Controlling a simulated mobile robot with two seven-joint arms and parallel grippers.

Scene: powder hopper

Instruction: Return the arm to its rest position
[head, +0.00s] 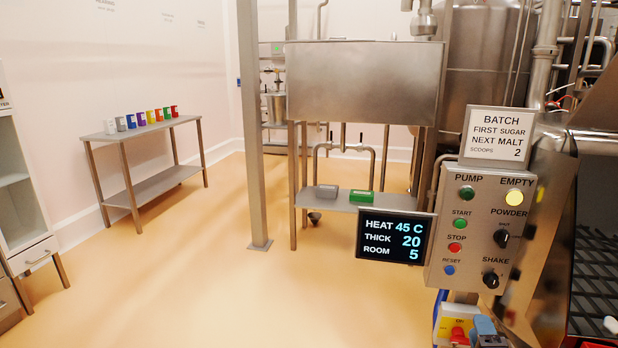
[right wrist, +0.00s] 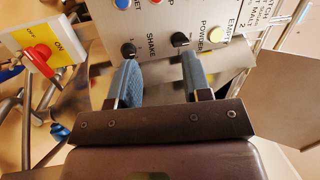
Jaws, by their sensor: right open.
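My right gripper (head: 484,328) shows at the bottom of the head view, just below the control panel (head: 478,262). In the right wrist view my right gripper (right wrist: 160,72) has its two blue fingers wide apart with nothing between them. Its fingers point toward the panel's lower part, near the black SHAKE knob (right wrist: 128,49) and the POWDER knob (right wrist: 180,39). I cannot tell the exact gap to the panel. My left gripper is in neither view.
A yellow switch box (head: 457,324) with a red handle sits close beside my right gripper. A display (head: 394,238) reads HEAT 45 C, THICK 20, ROOM 5. The EMPTY lamp (head: 514,197) glows yellow. A side table (head: 150,131) with coloured holders stands far left; floor between is clear.

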